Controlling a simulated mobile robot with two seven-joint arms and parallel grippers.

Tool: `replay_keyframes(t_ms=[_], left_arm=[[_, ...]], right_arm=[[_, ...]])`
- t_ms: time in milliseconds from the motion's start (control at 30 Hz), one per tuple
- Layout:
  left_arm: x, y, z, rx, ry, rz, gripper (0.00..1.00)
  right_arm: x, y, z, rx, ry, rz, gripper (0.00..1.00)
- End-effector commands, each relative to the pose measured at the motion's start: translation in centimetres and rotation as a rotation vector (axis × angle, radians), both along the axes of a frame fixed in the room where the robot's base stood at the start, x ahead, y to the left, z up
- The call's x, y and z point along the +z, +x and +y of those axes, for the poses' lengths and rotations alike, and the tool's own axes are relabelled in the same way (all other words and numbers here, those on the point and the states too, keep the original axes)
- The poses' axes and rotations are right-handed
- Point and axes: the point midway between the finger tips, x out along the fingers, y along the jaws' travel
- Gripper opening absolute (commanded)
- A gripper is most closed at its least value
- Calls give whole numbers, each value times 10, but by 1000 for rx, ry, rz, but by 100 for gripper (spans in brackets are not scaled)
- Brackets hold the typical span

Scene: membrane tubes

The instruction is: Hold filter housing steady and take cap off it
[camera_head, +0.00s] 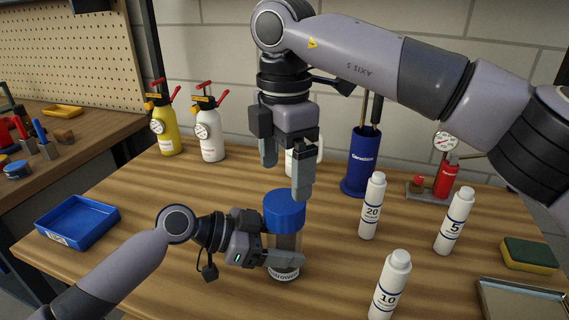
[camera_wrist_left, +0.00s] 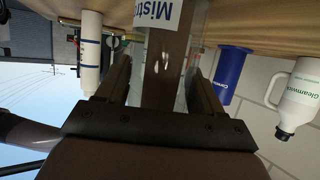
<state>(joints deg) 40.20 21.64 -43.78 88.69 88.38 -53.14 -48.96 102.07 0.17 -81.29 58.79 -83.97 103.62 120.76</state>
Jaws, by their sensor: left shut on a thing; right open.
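The filter housing (camera_head: 285,243) stands upright on the wooden table, a clear cylinder with a brown inside and a white label at its base. Its blue cap (camera_head: 284,210) sits on top. My left gripper (camera_head: 284,259) is shut around the lower part of the housing from the left. In the left wrist view the housing (camera_wrist_left: 166,70) shows between the fingers, with part of its label. My right gripper (camera_head: 285,176) is open and points down above the cap, with its near finger close to the cap's upper edge. Whether that finger touches the cap I cannot tell.
White bottles marked 20 (camera_head: 372,208), 5 (camera_head: 454,222) and 10 (camera_head: 390,287) stand to the right. A blue holder (camera_head: 359,165) stands behind. A blue tray (camera_head: 78,223) is at the left; a sponge (camera_head: 529,255) and grey tray (camera_head: 520,304) are at the right.

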Motion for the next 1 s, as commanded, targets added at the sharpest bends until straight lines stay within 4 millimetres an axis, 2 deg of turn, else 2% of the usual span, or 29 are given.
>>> replay_keyframes(t_ms=[167,600,733,1000], left_arm=[[0,0,0,-1,-1,1,0],[0,0,0,-1,-1,1,0],[0,0,0,-1,-1,1,0],[0,0,0,0,-1,0,0]], right_arm=[[-7,0,-1,-47,-1,2,93],[-69,0,0,-45,-1,2,93],[-76,0,0,-45,0,1,93],[-78,0,0,-45,0,0,93]])
